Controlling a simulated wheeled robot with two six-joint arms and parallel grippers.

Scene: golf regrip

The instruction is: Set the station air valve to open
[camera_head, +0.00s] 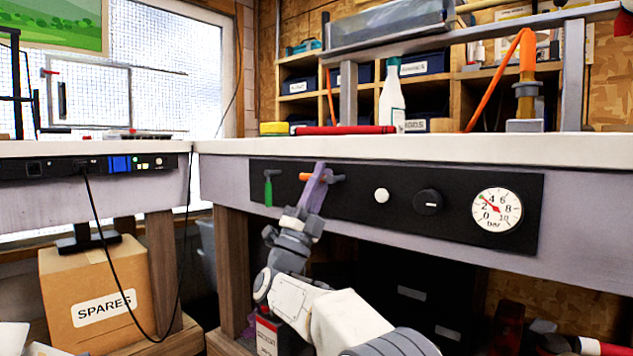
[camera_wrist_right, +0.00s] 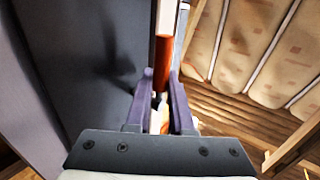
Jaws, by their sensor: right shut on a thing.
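A black control panel (camera_head: 460,229) is set in the front of the workbench. An orange valve handle (camera_head: 305,177) sticks out sideways on it, lying about level. My right gripper (camera_head: 318,181) has its purple fingers shut on this handle and hides its middle. In the right wrist view the orange-red handle (camera_wrist_right: 163,64) runs between the two fingers (camera_wrist_right: 161,88). A green handle (camera_head: 268,189) hangs down to the left of it. The pressure gauge (camera_head: 497,210) at the panel's right has its needle pointing up and left. My left gripper is not in view.
A white button (camera_head: 381,195) and a black knob (camera_head: 427,202) sit right of my gripper. The white bench top (camera_head: 420,146) overhangs the panel. A spares box (camera_head: 92,290) stands at the lower left. A white bottle (camera_head: 391,97) and a red rod (camera_head: 345,130) are on the bench.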

